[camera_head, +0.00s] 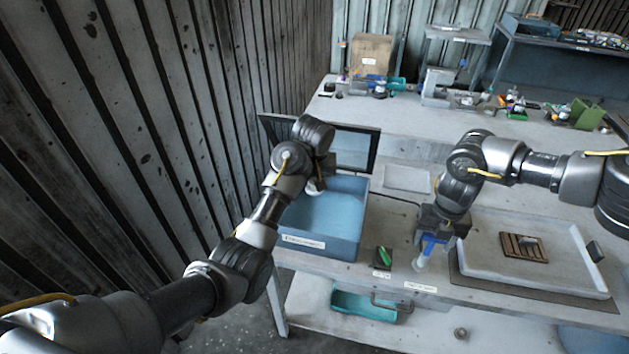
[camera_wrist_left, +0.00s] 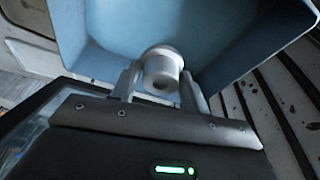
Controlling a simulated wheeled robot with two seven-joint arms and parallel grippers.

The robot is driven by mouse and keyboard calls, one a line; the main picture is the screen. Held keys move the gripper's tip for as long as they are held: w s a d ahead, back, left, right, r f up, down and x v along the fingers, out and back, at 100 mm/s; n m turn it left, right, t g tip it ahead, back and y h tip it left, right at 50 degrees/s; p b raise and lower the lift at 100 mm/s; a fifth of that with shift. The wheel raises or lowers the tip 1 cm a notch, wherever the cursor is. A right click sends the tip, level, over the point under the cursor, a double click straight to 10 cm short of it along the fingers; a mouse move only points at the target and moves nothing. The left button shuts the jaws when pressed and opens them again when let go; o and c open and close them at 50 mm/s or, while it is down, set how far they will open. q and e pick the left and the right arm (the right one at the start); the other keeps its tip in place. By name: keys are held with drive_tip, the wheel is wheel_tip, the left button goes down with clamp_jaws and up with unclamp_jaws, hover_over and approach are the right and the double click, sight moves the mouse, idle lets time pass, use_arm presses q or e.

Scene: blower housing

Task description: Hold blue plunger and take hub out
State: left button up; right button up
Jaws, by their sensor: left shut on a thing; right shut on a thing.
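The blue plunger (camera_head: 430,244) is upright over the bench front, with a pale, clear-looking lower end. My right gripper (camera_head: 434,226) is shut on it from above. A pale grey round hub (camera_wrist_left: 161,68) with a wider cap and a hole in its end shows in the left wrist view. My left gripper (camera_wrist_left: 160,88) is shut on it, one finger on each side. The bin's blue walls show behind the hub in the left wrist view.
A grey tray (camera_head: 535,284) with a brown slatted block (camera_head: 523,247) lies at the right. A green item (camera_head: 384,257) on a dark pad sits between bin and plunger. A dark screen (camera_head: 352,148) stands behind the bin. The back bench holds scattered parts.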

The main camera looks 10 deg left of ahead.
drive_tip(key=shift+w+r, duration=0.2)
drive_tip(key=shift+r, duration=1.8)
drive_tip(key=o, duration=1.1)
drive_tip(key=shift+s, duration=0.2)
drive_tip(key=shift+c, duration=0.2)
drive_tip(key=shift+f, duration=0.1)
wheel_tip(320, 180, up, 12)
wheel_tip(320, 180, down, 13)
drive_tip(key=shift+f, duration=0.15)
